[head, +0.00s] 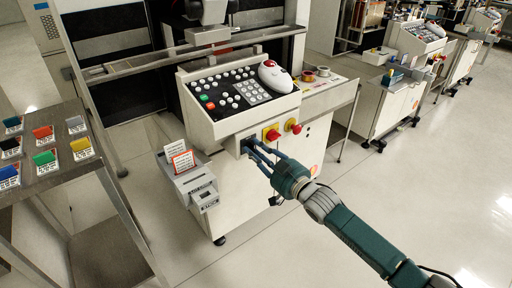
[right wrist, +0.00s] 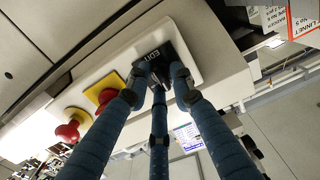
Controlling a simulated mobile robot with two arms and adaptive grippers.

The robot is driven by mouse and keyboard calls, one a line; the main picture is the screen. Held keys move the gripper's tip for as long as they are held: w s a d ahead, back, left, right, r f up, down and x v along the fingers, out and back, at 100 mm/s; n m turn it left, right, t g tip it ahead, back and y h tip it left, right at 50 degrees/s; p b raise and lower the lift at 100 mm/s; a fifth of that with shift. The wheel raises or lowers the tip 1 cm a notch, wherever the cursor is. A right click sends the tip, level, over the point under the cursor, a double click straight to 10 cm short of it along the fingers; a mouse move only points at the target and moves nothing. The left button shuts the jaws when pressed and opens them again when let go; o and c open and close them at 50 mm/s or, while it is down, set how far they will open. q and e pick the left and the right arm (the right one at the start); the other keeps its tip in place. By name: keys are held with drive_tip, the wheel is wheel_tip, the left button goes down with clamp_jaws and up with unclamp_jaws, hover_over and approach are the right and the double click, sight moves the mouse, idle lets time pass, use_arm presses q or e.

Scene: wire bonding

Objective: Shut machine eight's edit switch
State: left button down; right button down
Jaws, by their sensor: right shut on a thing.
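The edit switch (right wrist: 155,52) is a black block marked EDIT on a white plate, seen in the right wrist view. My right gripper (right wrist: 162,78) has its blue fingers closed around the lower part of the switch. In the head view my right gripper (head: 249,147) is at the front of the white machine (head: 261,200), below its sloped button console (head: 236,94). There the fingers mostly hide the switch. Whether the switch is turned on or off cannot be told. My left gripper is not in view.
A yellow-based red knob (head: 271,135) and another red knob (head: 293,126) sit right of the switch. A grey card holder (head: 190,181) juts out at the left. The floor at right is clear.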

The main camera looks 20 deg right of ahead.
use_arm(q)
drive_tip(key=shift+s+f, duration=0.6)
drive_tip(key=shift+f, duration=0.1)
use_arm(e)
drive_tip(key=shift+d+f+n, duration=0.1)
drive_tip(key=shift+d+n, duration=0.15)
drive_tip(key=shift+n, duration=0.15)
drive_tip(key=c, duration=1.7)
unclamp_jaws()
drive_tip(key=shift+d, duration=0.1)
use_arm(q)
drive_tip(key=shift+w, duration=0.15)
use_arm(e)
drive_tip(key=v, duration=1.2)
